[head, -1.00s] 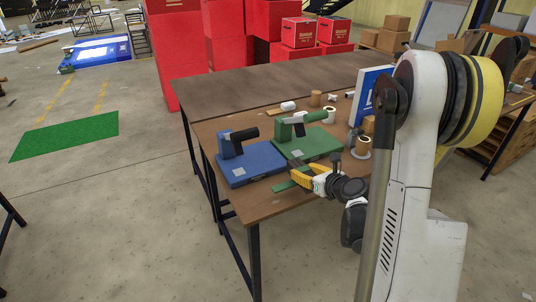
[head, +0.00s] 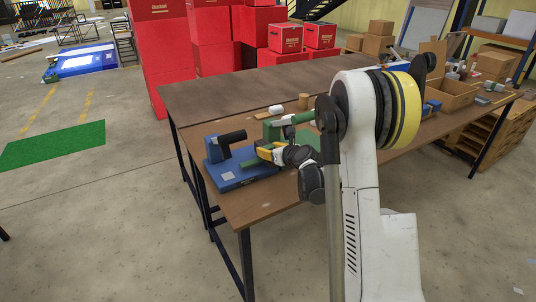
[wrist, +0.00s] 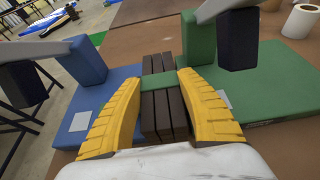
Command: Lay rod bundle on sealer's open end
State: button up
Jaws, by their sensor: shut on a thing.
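My gripper (head: 262,153) is shut on the rod bundle (wrist: 165,115), dark brown rods with a green band across them, between its yellow fingers (wrist: 160,80). In the head view a green part of the bundle (head: 251,164) shows beside the fingers, near the right side of the blue sealer's base. The blue sealer (head: 226,176) has a raised arm with a dark end; it is at left in the wrist view (wrist: 85,125). The green sealer (head: 272,130) is behind the gripper, partly hidden, and at right in the wrist view (wrist: 270,92). I cannot tell whether the bundle touches either sealer.
The brown table (head: 262,208) has free room along its front edge. A white roll (wrist: 301,21) stands beyond the green sealer. A second table (head: 235,95) adjoins behind, with red boxes (head: 215,60) beyond. An open carton (head: 450,95) stands at right.

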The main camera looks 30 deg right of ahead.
jog(key=shift+w+f+b, duration=0.2)
jog(key=shift+f+b, duration=0.2)
jog(key=shift+f, duration=0.35)
jog(key=shift+f, duration=0.1)
jog(key=o, duration=1.4)
jog(key=shift+c, duration=0.2)
